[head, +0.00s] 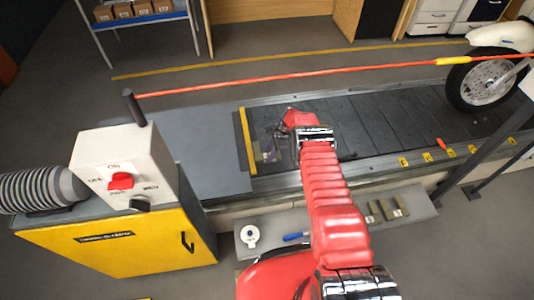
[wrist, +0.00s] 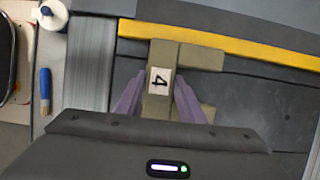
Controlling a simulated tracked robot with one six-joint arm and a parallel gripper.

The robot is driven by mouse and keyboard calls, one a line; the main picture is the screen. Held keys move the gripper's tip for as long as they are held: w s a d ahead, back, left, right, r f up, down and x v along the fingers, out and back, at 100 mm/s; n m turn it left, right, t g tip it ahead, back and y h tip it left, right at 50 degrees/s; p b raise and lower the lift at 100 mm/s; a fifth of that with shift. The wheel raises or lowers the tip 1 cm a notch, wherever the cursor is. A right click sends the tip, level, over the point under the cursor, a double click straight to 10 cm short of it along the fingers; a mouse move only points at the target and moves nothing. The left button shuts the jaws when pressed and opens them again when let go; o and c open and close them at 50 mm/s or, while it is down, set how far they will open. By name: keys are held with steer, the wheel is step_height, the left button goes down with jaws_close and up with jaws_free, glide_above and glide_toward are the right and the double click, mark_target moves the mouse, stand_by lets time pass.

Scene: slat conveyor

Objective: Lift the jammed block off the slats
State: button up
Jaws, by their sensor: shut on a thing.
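In the wrist view a khaki block (wrist: 162,57) with a white label marked 4 lies between the two purple fingers of my gripper (wrist: 160,88), which is shut on it. A khaki piece (wrist: 201,57) adjoins it at upper right, and another bit (wrist: 208,113) shows at lower right. I cannot tell whether these are one piece with it or separate. In the head view my gripper (head: 273,140) is over the dark slats (head: 375,125) near their left end, and khaki (head: 267,154) shows below it. Whether the block touches the slats is unclear.
A yellow strip (head: 246,140) marks the slats' left end, beside a grey plate (head: 198,150). A control box (head: 122,165) stands on a yellow cabinet (head: 120,245). A red cord (head: 300,80) runs behind. A wheel (head: 485,82) stands at right. A front ledge holds a white roll (head: 250,235).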

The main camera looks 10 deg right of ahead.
jaws_close()
steer(key=shift+r, duration=0.25)
step_height(320, 180, up, 10)
steer(key=shift+f, duration=0.2)
stand_by(0.6)
stand_by(0.5)
